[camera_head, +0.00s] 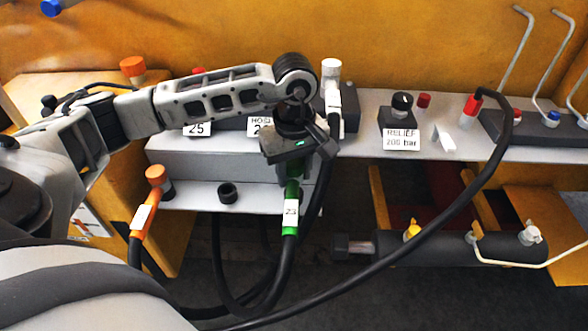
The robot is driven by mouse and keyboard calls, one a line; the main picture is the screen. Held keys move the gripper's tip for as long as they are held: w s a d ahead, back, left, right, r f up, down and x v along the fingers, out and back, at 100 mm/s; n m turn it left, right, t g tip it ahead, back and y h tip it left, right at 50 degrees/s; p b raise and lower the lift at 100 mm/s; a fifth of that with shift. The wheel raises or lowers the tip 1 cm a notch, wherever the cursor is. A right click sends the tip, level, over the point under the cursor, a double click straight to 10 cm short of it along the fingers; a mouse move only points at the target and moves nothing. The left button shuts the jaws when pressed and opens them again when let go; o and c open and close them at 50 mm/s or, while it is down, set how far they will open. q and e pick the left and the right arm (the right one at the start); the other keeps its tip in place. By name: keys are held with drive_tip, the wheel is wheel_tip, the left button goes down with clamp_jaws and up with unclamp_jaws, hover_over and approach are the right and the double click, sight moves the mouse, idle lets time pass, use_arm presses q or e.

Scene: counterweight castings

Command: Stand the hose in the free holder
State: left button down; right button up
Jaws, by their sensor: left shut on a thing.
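My left gripper (292,160) is shut on the green end of a black hose (290,192), which carries a white tag reading 23. The hose hangs roughly upright at the right part of the lower grey shelf (255,201), its black length curving down below. The gripper covers its top, and I cannot tell whether the hose touches the shelf. An empty black ring holder (228,193) stands on that shelf, to the left of the hose. An orange hose (146,207) leans at another dark holder at the shelf's left end. My right gripper is out of view.
A white-capped hose (333,82) stands on the upper ledge behind my gripper. A relief valve block (399,112) and a red-ended hose (472,106) are to the right. That hose's black length sweeps across the front. A dark cylinder (390,247) lies lower right.

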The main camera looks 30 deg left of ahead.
sight(294, 183)
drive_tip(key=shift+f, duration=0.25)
use_arm(q)
drive_tip(key=shift+f+b, duration=0.25)
drive_tip(key=shift+b, duration=0.25)
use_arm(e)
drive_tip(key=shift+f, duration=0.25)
use_arm(q)
drive_tip(key=shift+f+b, duration=1.25)
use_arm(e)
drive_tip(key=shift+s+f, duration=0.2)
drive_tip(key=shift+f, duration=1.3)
use_arm(q)
drive_tip(key=shift+f+b, duration=0.3)
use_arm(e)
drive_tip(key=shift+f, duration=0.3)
use_arm(q)
drive_tip(key=c, duration=0.9)
unclamp_jaws()
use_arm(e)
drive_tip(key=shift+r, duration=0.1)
use_arm(q)
wheel_tip(294, 183, up, 16)
drive_tip(key=shift+r+p, duration=0.1)
drive_tip(key=shift+p, duration=0.3)
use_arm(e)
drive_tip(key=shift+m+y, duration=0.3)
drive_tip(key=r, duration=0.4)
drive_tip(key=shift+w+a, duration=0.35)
